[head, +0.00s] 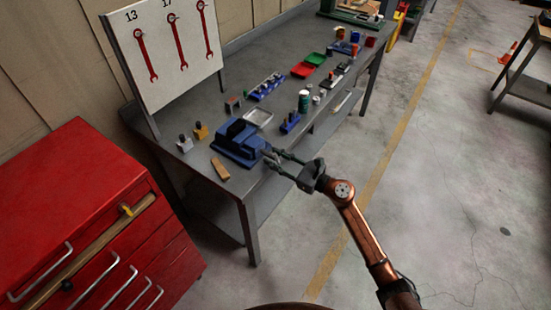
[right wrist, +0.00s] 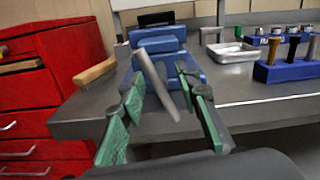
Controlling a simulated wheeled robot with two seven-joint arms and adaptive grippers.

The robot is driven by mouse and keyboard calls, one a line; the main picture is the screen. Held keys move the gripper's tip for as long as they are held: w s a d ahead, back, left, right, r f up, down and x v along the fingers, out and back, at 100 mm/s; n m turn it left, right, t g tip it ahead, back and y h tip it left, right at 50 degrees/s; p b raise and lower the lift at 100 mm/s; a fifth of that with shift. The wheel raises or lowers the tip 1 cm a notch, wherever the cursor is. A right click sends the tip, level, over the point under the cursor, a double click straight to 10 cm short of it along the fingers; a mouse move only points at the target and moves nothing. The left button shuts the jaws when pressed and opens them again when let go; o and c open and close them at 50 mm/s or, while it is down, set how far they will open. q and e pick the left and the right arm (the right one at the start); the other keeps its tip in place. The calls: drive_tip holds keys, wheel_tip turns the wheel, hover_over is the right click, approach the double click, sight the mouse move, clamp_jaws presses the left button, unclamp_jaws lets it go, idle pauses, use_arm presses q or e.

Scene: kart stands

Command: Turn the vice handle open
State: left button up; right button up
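The blue vice (head: 238,140) stands on the front end of the grey workbench. In the right wrist view, the vice (right wrist: 160,46) is straight ahead, and its grey bar handle (right wrist: 158,88) slants from upper left to lower right. My right gripper (head: 273,158) is at the vice's front, at the bench edge. In the right wrist view, my right gripper (right wrist: 158,80) has its green-padded fingers spread, one on each side of the handle. I see a gap on both sides and no clear contact. My left gripper is not in view.
A wooden block (head: 220,168) lies on the bench (head: 185,110) beside the vice. A metal tray (head: 258,118) and blue tool holders (head: 290,123) stand behind and right. A red cabinet (head: 80,200) is at left.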

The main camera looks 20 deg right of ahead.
drive_tip(key=shift+c, duration=0.7)
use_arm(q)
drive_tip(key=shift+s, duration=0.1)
use_arm(e)
clamp_jaws()
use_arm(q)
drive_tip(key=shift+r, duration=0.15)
use_arm(e)
drive_tip(key=m+p, duration=0.2)
drive_tip(key=m, duration=0.2)
drive_tip(key=shift+r+m+p, duration=0.1)
drive_tip(key=shift+m+p, duration=0.2)
drive_tip(key=shift+p, duration=0.1)
drive_tip(key=m+p, duration=0.3)
drive_tip(key=m, duration=0.2)
drive_tip(key=shift+m, duration=0.3)
drive_tip(key=m+p, duration=0.4)
drive_tip(key=m, duration=0.2)
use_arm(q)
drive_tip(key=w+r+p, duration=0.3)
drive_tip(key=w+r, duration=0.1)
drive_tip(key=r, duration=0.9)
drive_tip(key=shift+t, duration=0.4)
use_arm(e)
drive_tip(key=m, duration=0.5)
use_arm(q)
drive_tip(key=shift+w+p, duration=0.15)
drive_tip(key=shift+p, duration=0.15)
use_arm(e)
drive_tip(key=shift+m, duration=0.4)
